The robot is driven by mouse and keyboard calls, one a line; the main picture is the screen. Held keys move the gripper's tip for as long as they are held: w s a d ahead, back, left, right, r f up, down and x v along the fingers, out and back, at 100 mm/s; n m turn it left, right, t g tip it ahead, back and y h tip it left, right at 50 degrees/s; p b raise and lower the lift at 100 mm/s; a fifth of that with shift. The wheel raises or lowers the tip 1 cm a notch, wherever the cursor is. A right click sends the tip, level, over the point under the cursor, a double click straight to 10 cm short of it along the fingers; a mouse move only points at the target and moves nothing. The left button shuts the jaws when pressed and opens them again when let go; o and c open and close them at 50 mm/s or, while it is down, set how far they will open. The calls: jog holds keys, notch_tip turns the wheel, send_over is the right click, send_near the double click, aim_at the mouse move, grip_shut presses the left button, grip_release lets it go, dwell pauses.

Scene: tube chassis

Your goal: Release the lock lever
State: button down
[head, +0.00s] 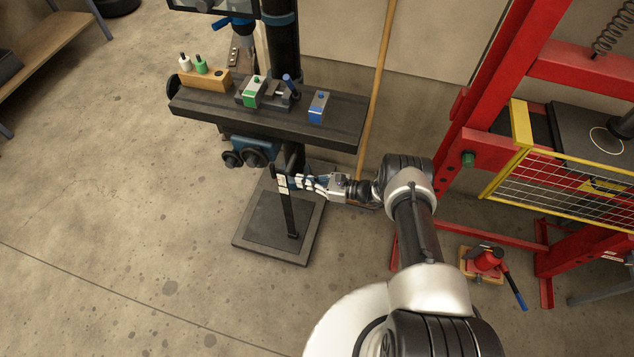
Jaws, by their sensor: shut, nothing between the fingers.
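A drill-press-like machine with a dark table (345,112) and a dark column (282,40) stands upper middle. My gripper (284,184) is below the table's front edge, close to the lower column, with its white fingertips together and pointing left. It holds nothing that I can see. A thin dark rod (289,215) runs down from just behind or beside the fingertips towards the base plate; I cannot tell whether they touch. Dark round knobs (250,157) sit under the table to the left of my gripper. Which part is the lock lever is not clear; the fingers partly hide this area.
The table carries a wooden block (206,80) with small bottles, a vise (268,93) and a grey-blue block (318,107). A wooden pole (377,90) leans behind. A red press frame (490,90) and red jack (487,262) stand right. The floor at left is clear.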

jog(key=r, duration=0.1)
jog(key=a+r, duration=0.1)
jog(key=w+a+r, duration=0.1)
jog(key=shift+r, duration=0.3)
jog(key=shift+s, duration=0.1)
